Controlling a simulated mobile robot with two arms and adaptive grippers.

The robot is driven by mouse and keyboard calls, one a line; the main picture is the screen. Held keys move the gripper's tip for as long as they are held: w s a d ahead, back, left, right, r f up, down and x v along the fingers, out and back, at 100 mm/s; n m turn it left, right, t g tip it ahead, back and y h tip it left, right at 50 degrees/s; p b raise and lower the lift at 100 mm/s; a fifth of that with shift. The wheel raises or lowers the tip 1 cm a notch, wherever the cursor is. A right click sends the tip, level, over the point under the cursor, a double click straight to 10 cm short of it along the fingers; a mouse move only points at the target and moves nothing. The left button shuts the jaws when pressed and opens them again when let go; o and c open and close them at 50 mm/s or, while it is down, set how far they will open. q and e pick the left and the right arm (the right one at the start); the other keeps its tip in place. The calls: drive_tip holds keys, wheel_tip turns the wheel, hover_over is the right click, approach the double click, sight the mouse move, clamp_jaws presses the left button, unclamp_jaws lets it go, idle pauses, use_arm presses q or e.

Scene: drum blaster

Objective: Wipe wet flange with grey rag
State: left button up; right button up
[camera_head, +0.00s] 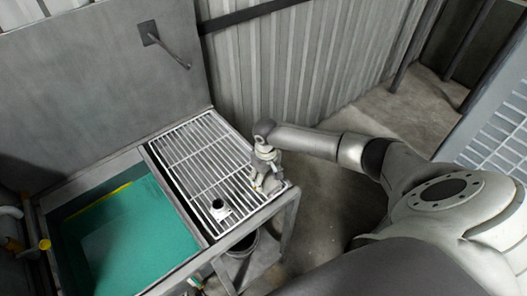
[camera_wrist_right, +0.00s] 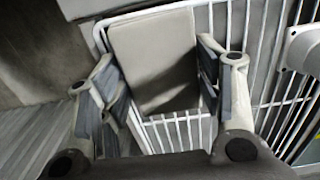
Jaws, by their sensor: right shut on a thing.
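The flange (camera_head: 222,212), a small pale metal piece with a dark round opening, sits on the white slatted rack near its front. A pale round-edged piece at the right edge of the right wrist view (camera_wrist_right: 305,50) looks like part of it. My right gripper (camera_head: 266,180) is over the rack's right end, to the right of the flange and apart from it. In the right wrist view my right gripper (camera_wrist_right: 157,75) is shut on the grey rag (camera_wrist_right: 152,45), a flat grey rectangle between its fingers, above the rack's bars. My left gripper is not in view.
The slatted rack (camera_head: 185,150) stands beside a basin of green liquid (camera_head: 135,235). A bucket (camera_head: 243,243) stands below the rack. A metal panel rises behind the basin, and a corrugated wall (camera_head: 290,70) rises behind the rack. Most of the rack is clear.

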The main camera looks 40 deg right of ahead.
drive_tip(key=shift+r, duration=3.05)
drive_tip(key=shift+a, duration=0.1)
drive_tip(key=shift+w+a+b, duration=0.1)
drive_tip(key=shift+a+b, duration=0.25)
drive_tip(key=shift+b, duration=0.05)
drive_tip(key=s+a+r+b, duration=0.2)
drive_tip(key=a+r+b, duration=0.1)
drive_tip(key=a+b, duration=0.5)
drive_tip(key=s+a+r+b, duration=0.3)
drive_tip(key=s+a+b, duration=0.1)
drive_tip(key=s, duration=0.6)
drive_tip(key=shift+s+a+m+b, duration=0.3)
drive_tip(key=shift+a+m+b, duration=0.1)
drive_tip(key=shift+b, duration=0.45)
drive_tip(key=shift+r, duration=0.1)
